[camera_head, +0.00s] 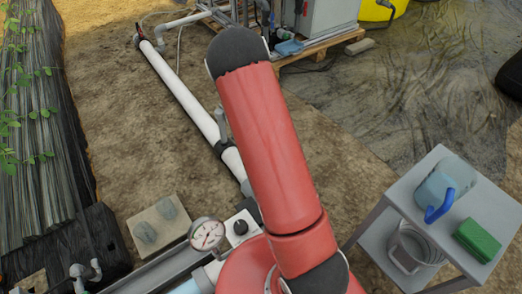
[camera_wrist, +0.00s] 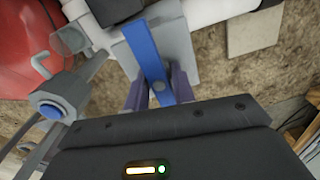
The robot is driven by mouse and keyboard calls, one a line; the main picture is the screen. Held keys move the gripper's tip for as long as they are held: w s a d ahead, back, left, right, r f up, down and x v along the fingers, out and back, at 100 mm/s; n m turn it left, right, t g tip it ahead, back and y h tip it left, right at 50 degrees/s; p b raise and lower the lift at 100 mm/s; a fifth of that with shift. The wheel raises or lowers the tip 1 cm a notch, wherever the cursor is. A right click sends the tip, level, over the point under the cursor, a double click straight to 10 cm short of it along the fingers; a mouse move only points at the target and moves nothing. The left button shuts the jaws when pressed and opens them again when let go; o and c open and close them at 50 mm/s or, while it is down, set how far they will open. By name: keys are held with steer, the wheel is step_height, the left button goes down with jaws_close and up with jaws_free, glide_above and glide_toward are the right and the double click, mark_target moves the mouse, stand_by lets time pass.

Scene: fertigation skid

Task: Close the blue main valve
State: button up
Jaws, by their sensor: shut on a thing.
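The blue main valve's flat lever (camera_wrist: 148,55) shows in the wrist view. It runs from a grey valve body (camera_wrist: 182,45) down toward my gripper. My gripper (camera_wrist: 160,90) has its two dark purple fingers on either side of the lever's near end and is shut on it. The lever lies roughly across the white pipe (camera_wrist: 215,10) at the top of that view. In the head view my red arm covers the valve and my gripper, so neither shows there.
A pressure gauge (camera_head: 207,234) stands beside my arm. A long white pipe (camera_head: 180,85) runs away on the ground. At right a grey table (camera_head: 397,200) holds a blue-handled jug (camera_head: 447,184) and a green box (camera_head: 478,240). A blue-capped fitting (camera_wrist: 52,110) sits left of the lever.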

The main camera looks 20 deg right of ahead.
steer(key=o, duration=1)
steer(key=shift+s+a+f, duration=0.25)
steer(key=shift+a+f, duration=0.1)
steer(key=shift+a, duration=0.05)
steer(key=r+p, duration=0.2)
steer(key=r, duration=0.3)
steer(key=r+p, duration=0.3)
steer(key=r, duration=0.2)
steer(key=shift+w+d+r, duration=0.2)
steer(key=shift+r, duration=0.05)
